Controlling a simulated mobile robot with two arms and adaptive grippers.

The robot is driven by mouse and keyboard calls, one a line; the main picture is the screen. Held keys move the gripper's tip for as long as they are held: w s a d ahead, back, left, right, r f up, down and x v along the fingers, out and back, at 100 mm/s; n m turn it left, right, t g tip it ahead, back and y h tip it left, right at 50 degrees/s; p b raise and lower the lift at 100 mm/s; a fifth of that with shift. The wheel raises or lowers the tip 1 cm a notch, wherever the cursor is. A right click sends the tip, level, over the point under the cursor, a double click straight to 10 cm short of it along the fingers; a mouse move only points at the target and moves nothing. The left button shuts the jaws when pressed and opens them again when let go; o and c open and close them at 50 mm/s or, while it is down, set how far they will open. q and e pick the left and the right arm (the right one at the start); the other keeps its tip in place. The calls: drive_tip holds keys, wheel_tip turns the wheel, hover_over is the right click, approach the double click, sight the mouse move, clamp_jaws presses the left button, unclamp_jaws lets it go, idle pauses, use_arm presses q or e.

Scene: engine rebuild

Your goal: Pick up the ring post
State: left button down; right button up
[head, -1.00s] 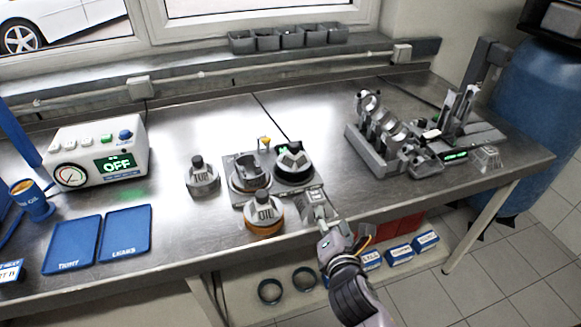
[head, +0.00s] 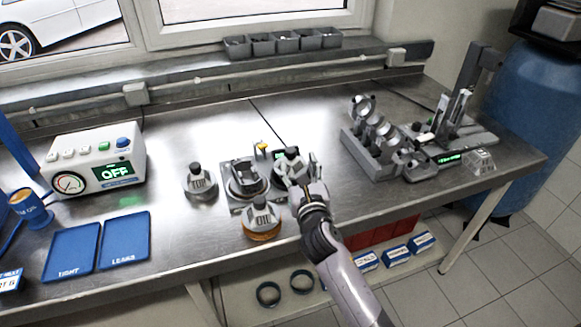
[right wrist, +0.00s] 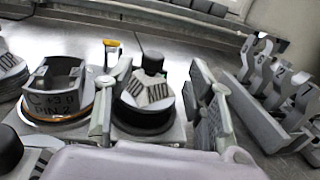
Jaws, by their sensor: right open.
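The MID ring post (right wrist: 150,92) is a grey, slope-sided piece with a black knob, standing upright on a black round base. In the head view its black knob (head: 291,153) shows just behind my right gripper (head: 301,176), which hides its lower part. In the right wrist view my right gripper (right wrist: 158,110) is open, with one finger left of the post and one right of it. I cannot tell whether either finger touches it. Similar posts stand nearby: the TOP one (head: 199,183) to the left and the OIL one (head: 261,218) in front. My left gripper is not in view.
A piston-like part (head: 247,178) sits in the fixture close left of my right gripper. A small yellow-topped item (head: 262,146) stands behind. A grey slotted rack (head: 368,155) is to the right. Blue trays (head: 125,240) lie at left. Open bench lies between fixture and rack.

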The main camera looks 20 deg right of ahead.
sight(291, 150)
drive_tip(key=shift+w+d, duration=0.1)
drive_tip(key=shift+w, duration=0.8)
drive_tip(key=shift+w+f+p, duration=0.1)
drive_tip(key=shift+w+p, duration=0.25)
drive_tip(key=shift+w, duration=2.4)
drive_tip(key=shift+s, duration=0.1)
drive_tip(key=shift+c, duration=0.3)
clamp_jaws()
